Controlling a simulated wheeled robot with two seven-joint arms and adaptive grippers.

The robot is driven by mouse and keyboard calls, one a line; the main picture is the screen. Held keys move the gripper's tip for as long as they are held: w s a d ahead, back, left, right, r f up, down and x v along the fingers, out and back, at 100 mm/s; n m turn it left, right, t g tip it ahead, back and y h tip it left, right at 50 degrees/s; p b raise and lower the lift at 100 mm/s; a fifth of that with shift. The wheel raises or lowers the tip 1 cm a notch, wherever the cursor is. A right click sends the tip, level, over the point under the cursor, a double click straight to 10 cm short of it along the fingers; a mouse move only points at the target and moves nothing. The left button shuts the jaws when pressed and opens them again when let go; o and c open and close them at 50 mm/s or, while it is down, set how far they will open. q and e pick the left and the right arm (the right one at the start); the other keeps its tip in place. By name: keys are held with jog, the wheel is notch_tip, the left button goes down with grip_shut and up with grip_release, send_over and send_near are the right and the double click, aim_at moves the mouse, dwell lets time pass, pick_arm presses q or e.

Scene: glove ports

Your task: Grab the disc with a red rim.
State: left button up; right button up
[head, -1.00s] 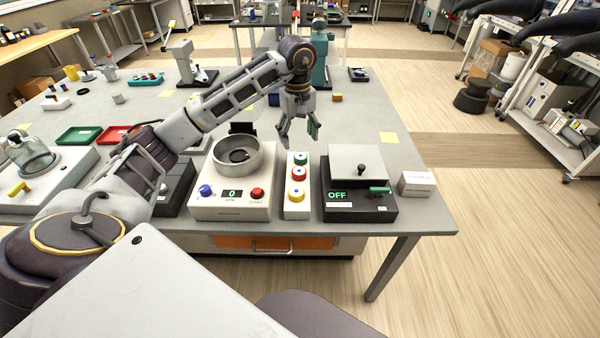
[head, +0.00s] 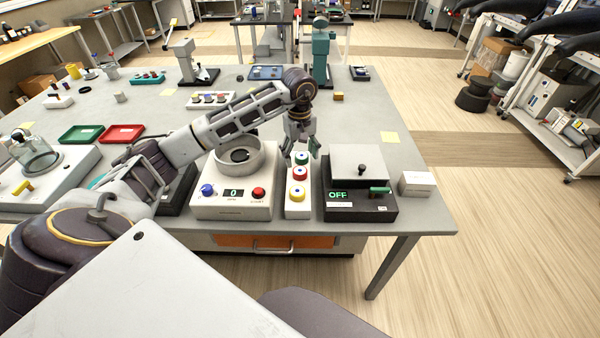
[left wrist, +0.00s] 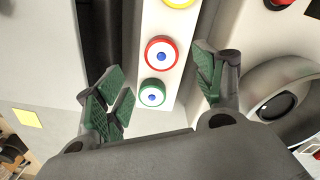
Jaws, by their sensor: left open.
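The disc with a red rim (head: 299,173) has a white face and a blue centre. It sits in the middle of a row of three on a white block (head: 297,208), between a green-rimmed disc (head: 301,158) and a yellow-rimmed disc (head: 298,193). My left gripper (head: 302,149) is open and empty, above the far end of the block near the green-rimmed disc. In the left wrist view, the red-rimmed disc (left wrist: 161,53) and the green-rimmed disc (left wrist: 152,93) show between the spread fingers (left wrist: 161,80). My right gripper is not in view.
Left of the block stands a white device with a round bowl (head: 240,160) and knobs. Right of it is a black box with a grey lid (head: 358,163) and an OFF display. Red (head: 122,134) and green (head: 82,134) trays lie farther left. The table's front edge is close.

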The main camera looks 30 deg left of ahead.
aim_at(300, 170)
pick_arm(q)
jog(key=shift+f, duration=0.7)
jog(key=shift+s+f+p, duration=0.2)
jog(key=shift+f+p, duration=0.45)
jog(key=shift+f, duration=1.9)
jog(key=c, duration=1.1)
